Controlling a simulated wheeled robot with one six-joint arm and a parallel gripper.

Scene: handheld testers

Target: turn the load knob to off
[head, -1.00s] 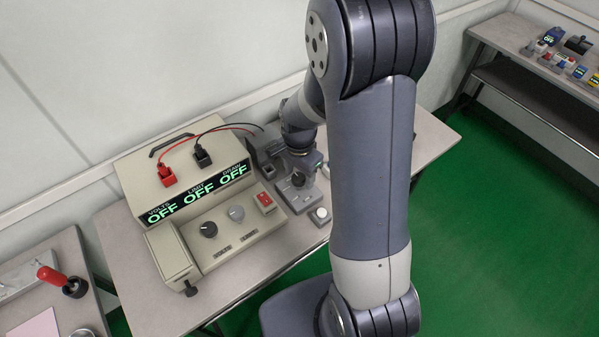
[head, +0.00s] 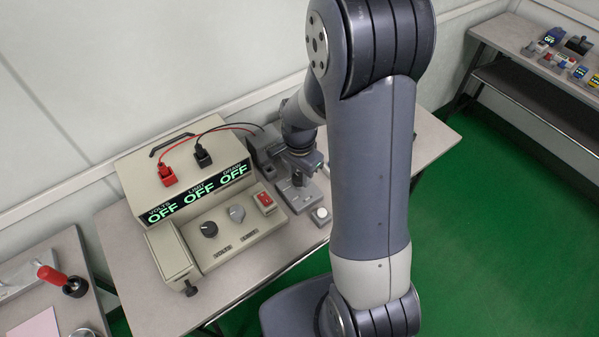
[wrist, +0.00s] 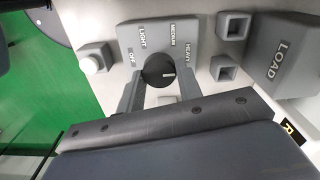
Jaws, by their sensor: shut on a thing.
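The load knob (wrist: 158,70) is round and black, on a grey panel (wrist: 126,31) marked OFF, LIGHT, MEDIUM and HEAVY in the wrist view. OFF is at the dial's left and HEAVY at its right. A pale mark on the knob points right, on the HEAVY side and slightly below that label. My gripper (wrist: 158,86) is shut on the knob, one finger on each side. In the head view my gripper (head: 299,167) is at the grey load unit (head: 306,203), and the grip itself is small and partly hidden.
A beige power supply (head: 182,262) stands left of the load unit, its displays reading OFF. Red (head: 167,175) and black (head: 202,155) plugs with cables sit on top. A white button (wrist: 92,65) and grey sockets (wrist: 234,25) flank the dial.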

